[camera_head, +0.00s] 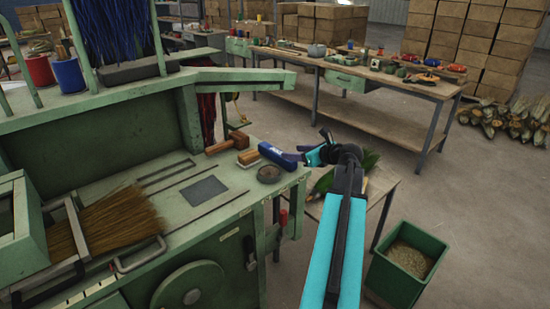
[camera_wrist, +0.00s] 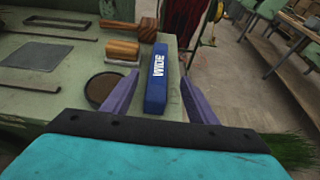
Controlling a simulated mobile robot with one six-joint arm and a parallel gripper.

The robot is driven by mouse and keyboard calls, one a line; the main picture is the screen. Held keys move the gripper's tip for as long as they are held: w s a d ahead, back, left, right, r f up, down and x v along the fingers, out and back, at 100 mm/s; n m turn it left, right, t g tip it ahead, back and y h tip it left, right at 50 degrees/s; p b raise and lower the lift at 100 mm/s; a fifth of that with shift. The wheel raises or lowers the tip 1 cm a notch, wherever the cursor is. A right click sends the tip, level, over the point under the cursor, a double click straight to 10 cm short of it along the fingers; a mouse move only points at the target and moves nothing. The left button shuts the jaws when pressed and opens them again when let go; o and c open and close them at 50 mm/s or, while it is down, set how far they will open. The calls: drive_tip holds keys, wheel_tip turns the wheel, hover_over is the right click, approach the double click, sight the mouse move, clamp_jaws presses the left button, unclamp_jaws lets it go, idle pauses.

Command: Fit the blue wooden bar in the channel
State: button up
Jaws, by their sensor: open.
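The blue wooden bar (camera_head: 273,153) with white lettering lies on the right end of the green bench top, near its edge. In the wrist view the bar (camera_wrist: 156,82) points away from me, between my two purple fingers. My gripper (camera_head: 298,153) is open, with a gap between the bar and each finger; I cannot tell its height over the bar. Narrow slots are cut in the bench top: a framed rectangular slot (camera_head: 166,172) and a long thin groove (camera_head: 217,204). I cannot tell which is the channel. Both look empty.
A wooden mallet (camera_head: 228,143), a wood-backed brush (camera_head: 249,158) and a round dark dish (camera_head: 270,174) sit close to the bar. A dark grey plate (camera_head: 204,189) lies mid-bench. A straw broom head (camera_head: 118,217) is clamped at left. A green bin (camera_head: 406,262) stands on the floor.

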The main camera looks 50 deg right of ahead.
sight(279, 152)
drive_tip(key=x, duration=0.5)
drive_tip(key=shift+p, duration=0.3)
drive_tip(key=shift+w+f, duration=0.2)
drive_tip(key=shift+w, duration=0.25)
drive_tip(key=shift+w, duration=0.1)
drive_tip(key=shift+f+p+x, duration=0.2)
drive_tip(key=shift+p+x, duration=0.55)
drive_tip(key=shift+x, duration=1.8)
drive_tip(key=shift+a, duration=0.15)
clamp_jaws()
drive_tip(key=shift+r, duration=0.1)
drive_tip(key=shift+r+b, duration=0.55)
drive_tip(key=shift+r, duration=4.45)
